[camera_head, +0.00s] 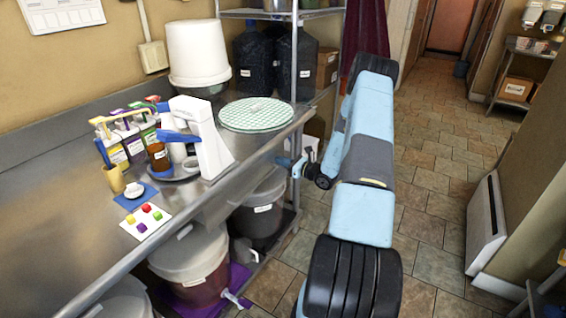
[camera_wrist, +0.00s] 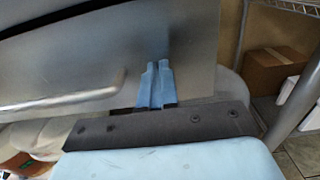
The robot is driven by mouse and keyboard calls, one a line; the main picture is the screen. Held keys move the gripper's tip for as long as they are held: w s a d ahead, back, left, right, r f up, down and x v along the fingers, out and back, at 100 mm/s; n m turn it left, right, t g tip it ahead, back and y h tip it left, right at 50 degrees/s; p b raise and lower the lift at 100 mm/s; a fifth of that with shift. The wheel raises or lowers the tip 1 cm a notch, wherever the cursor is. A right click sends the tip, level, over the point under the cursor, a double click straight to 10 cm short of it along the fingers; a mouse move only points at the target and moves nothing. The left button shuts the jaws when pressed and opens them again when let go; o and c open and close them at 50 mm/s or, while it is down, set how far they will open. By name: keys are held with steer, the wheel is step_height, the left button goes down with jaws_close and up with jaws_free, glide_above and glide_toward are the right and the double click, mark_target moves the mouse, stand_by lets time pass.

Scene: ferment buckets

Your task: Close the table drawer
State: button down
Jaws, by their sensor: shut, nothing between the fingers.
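The drawer front is a flat grey metal panel (camera_wrist: 190,40) in the wrist view, with a bar handle (camera_wrist: 75,102) at its left. My gripper (camera_wrist: 157,66) has its two blue fingers together, pointing at the panel to the right of the handle. The fingertips are at or very near the panel; I cannot tell whether they touch. In the head view my gripper (camera_head: 293,163) is beside the right edge of the steel table (camera_head: 75,225). How far the drawer stands open is not clear from these frames.
A green checked round mat (camera_head: 256,114), a white dispenser (camera_head: 203,135) and a white bucket (camera_head: 197,52) stand on the table. Lidded buckets (camera_head: 188,257) sit below it. A cardboard box (camera_wrist: 272,70) is on the right in the wrist view. The tiled floor (camera_head: 435,150) right of my arm is clear.

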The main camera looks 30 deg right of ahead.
steer(key=shift+w+a+r, duration=0.25)
steer(key=shift+w+r, duration=0.05)
steer(key=shift+w, duration=0.05)
steer(key=v, duration=1.5)
steer(key=s+a+r+n+g+y, duration=0.1)
steer(key=s+a+r+n+g, duration=0.3)
steer(key=a+r+n+g, duration=0.55)
steer(key=s+a+r+n+g, duration=0.35)
steer(key=a+r+n, duration=0.35)
steer(key=a+r, duration=0.7)
steer(key=s+a+r+n+t+h, duration=0.1)
steer(key=s+a+r+n+h, duration=0.1)
steer(key=s+r+n+h, duration=0.3)
steer(key=s+a+r+n+t+h, duration=0.2)
steer(key=s+r+n+h, duration=0.3)
steer(key=s, duration=1.3)
step_height(320, 180, up, 7)
steer(key=n, duration=0.3)
steer(key=shift+a, duration=0.3)
